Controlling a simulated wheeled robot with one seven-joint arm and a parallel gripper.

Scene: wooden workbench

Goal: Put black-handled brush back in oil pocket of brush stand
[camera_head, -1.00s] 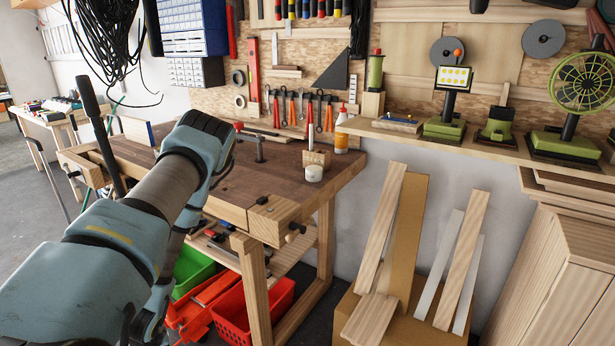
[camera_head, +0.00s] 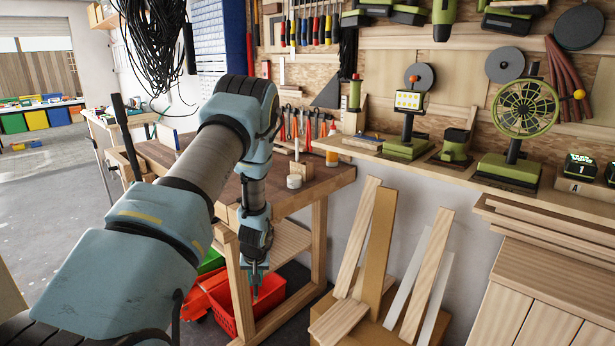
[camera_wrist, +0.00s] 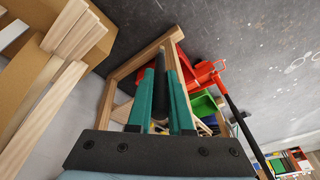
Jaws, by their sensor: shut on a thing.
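My gripper (camera_head: 255,288) hangs low in front of the workbench's near side, over the red crate in the picture. In the wrist view its two teal fingers (camera_wrist: 162,100) are shut on a dark, narrow thing (camera_wrist: 160,88), which looks like the black-handled brush; its far end is hard to make out. The brush stand (camera_head: 301,171) appears to be the small light wooden block on the bench top, up and right of my gripper, with a thin upright piece in it. Its pockets are too small to tell apart.
A white jar (camera_head: 294,182) stands just in front of the block, and an orange-and-white bottle (camera_head: 332,157) is to its right. The workbench (camera_head: 325,182) edge lies above my gripper. A red crate (camera_head: 268,294) is below; leaning boards (camera_head: 358,235) stand to the right.

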